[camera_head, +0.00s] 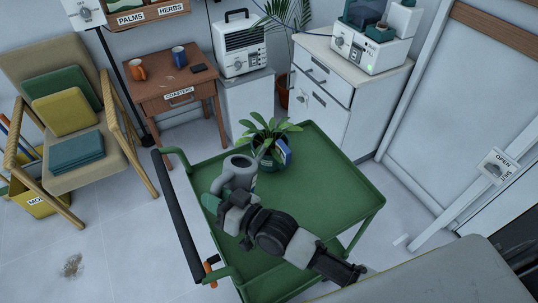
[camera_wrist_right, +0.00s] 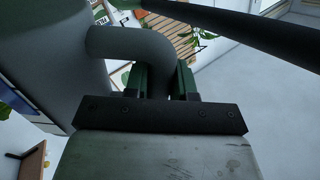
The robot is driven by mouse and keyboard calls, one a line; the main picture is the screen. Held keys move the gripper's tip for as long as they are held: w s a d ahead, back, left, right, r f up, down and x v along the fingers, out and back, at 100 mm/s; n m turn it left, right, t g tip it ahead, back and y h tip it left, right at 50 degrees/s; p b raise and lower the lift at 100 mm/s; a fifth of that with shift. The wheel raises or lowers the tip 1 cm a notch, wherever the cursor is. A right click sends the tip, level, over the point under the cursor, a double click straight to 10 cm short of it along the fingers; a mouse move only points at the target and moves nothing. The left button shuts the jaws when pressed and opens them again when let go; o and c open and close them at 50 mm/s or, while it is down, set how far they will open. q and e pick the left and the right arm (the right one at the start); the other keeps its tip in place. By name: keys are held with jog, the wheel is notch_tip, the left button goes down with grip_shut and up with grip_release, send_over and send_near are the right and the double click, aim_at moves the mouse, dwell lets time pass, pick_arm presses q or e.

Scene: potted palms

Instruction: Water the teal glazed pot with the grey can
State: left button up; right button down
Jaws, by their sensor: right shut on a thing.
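The grey can (camera_head: 238,173) is over the green cart, its opening facing up and its spout side close to the potted plant. My right gripper (camera_head: 220,207) is shut on the can's handle, which shows between the fingers in the right wrist view (camera_wrist_right: 135,42). The can's body fills the left of that view (camera_wrist_right: 55,50). The teal pot (camera_head: 272,166) stands on the cart just behind and right of the can, with a leafy green plant (camera_head: 268,132) and a blue tag (camera_head: 285,152). The can partly hides the pot. My left gripper is not in view.
The green cart (camera_head: 325,190) has a raised rim, a dark push handle (camera_head: 180,222) at left and a clear right half. Behind stand a wooden side table (camera_head: 165,88) with two mugs and a white cabinet (camera_head: 322,100). A cushioned chair (camera_head: 75,110) is at left.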

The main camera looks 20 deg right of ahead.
notch_tip(320, 180, down, 4)
jog(key=shift+a+r+n+b, duration=0.1)
jog(key=shift+n+b, duration=0.7)
jog(key=shift+r+p, duration=2.3)
jog(key=shift+p, duration=0.05)
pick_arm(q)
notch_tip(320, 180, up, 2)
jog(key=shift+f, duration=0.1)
pick_arm(e)
jog(key=shift+f, duration=0.1)
